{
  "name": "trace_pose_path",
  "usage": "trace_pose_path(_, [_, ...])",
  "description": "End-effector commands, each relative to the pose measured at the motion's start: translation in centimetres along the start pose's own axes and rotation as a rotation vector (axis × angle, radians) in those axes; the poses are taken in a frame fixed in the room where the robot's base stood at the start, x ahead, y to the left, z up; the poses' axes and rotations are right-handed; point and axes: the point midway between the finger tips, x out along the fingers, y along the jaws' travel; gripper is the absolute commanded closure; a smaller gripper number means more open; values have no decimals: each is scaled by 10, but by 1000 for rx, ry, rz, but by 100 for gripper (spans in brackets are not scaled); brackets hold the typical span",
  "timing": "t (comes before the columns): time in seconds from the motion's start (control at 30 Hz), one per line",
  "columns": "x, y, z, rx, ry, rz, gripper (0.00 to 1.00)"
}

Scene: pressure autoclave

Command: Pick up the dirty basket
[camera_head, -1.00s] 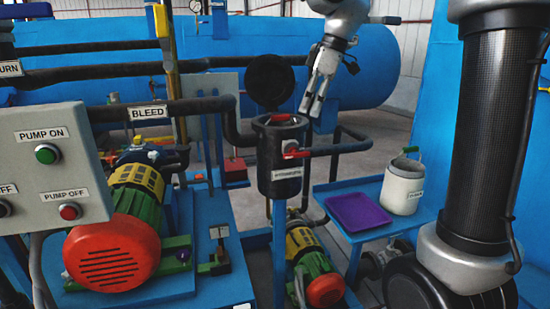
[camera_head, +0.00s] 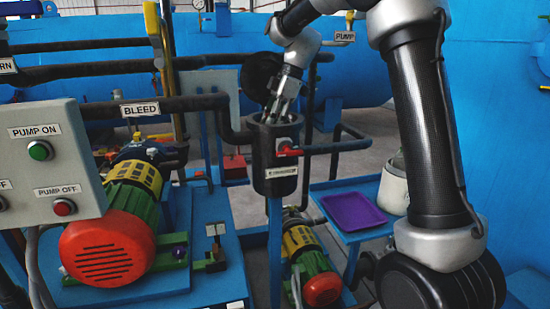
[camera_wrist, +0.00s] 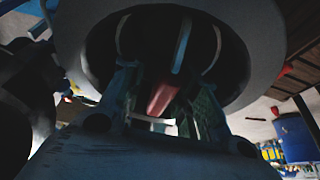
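A black strainer pot (camera_head: 273,180) with its round lid (camera_head: 258,75) swung open stands in the middle of the head view. My gripper (camera_head: 279,112) points down at the pot's open top, with its fingertips at the mouth. In the wrist view the pot's round rim (camera_wrist: 245,70) surrounds my gripper (camera_wrist: 165,105). A red handle (camera_wrist: 163,96), apparently the dirty basket's, shows inside between the two spread fingers. Pale strips show near the handle. The fingers look open, with no clear contact on the handle. The basket's body is hidden inside the pot.
A purple tray (camera_head: 352,211) lies on a blue side table (camera_head: 325,188). A white bucket (camera_head: 394,188) there is partly hidden by my arm. The black bleed pipe (camera_head: 185,107) runs left of the pot. A red-handled valve (camera_head: 288,151) is on the pot's front.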

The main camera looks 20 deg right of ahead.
Motion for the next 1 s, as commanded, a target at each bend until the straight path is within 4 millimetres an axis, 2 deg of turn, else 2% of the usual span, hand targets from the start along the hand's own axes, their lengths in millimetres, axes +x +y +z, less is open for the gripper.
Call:
trace_pose_path(0.13, [14, -1, 0, 0, 0, 0, 70])
trace_pose_path(0.37, [15, 0, 0, 0, 0, 1, 70])
trace_pose_path(0.53, [15, 0, 0, 1, 0, 1, 100])
trace_pose_path(1.0, [14, 0, -1, 0, 1, 3, 100])
